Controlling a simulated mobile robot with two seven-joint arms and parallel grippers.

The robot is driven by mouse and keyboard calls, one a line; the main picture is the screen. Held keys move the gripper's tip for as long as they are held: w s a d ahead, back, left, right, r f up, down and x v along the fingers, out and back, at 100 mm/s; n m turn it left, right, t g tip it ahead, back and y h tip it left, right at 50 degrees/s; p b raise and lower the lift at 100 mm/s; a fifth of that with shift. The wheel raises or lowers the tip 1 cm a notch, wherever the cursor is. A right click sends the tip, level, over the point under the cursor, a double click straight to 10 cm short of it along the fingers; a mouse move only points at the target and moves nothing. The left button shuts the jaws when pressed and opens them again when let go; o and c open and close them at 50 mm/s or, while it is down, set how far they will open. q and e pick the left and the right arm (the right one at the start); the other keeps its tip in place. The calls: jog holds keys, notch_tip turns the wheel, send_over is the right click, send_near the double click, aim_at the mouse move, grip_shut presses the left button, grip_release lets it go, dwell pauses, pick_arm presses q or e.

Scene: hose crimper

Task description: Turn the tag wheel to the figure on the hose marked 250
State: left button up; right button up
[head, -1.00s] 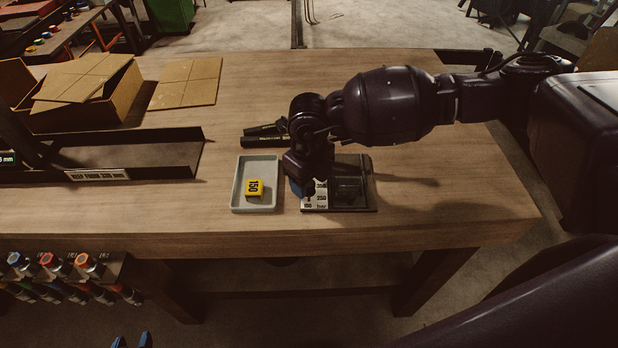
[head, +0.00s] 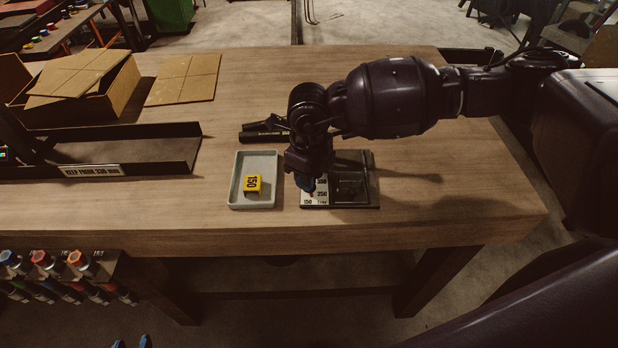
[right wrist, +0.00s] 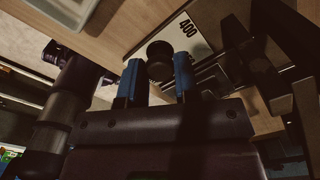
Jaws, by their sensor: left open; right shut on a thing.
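The tag wheel's unit (head: 368,196) is a dark plate on the bench, with a white scale (head: 316,200) reading 150 and 250 and another figure partly hidden. My right gripper (head: 305,184) is over its left side. In the right wrist view its blue fingers (right wrist: 155,72) are shut on a dark round knob (right wrist: 160,52), and a white plate marked 400 (right wrist: 188,28) shows behind. The wheel's setting cannot be read. My left gripper (head: 132,342) is open and empty at the bottom edge, only its blue tips showing. Several hoses (head: 42,290) hang in a rack at lower left; their marks are unreadable.
A grey tray (head: 236,192) holding a yellow tag marked 150 (head: 253,186) sits left of the unit. Dark tools (head: 262,132) lie behind it. A black channel (head: 130,155) and open cardboard box (head: 110,92) are left. The bench front and right are clear.

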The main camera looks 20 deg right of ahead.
jog(key=n+b, duration=0.3)
jog(key=n, duration=0.1)
jog(key=shift+f+n, duration=0.15)
jog(key=shift+n, duration=0.15)
jog(key=n+b, duration=0.1)
jog(key=n, duration=0.2)
jog(key=shift+b, duration=0.4)
pick_arm(q)
notch_tip(320, 180, down, 7)
jog(key=s, duration=0.1)
jog(key=shift+f, duration=0.15)
pick_arm(e)
jog(key=shift+r+n, duration=0.2)
jog(key=shift+n, duration=0.5)
pick_arm(q)
jog(key=shift+s+f+g, duration=0.1)
jog(key=shift+s+g, duration=0.05)
jog(key=shift+g, duration=0.15)
pick_arm(e)
jog(key=shift+w, duration=0.1)
jog(key=o, duration=0.9)
pick_arm(q)
jog(key=shift+r, duration=0.25)
pick_arm(e)
jog(key=shift+r, duration=5.45)
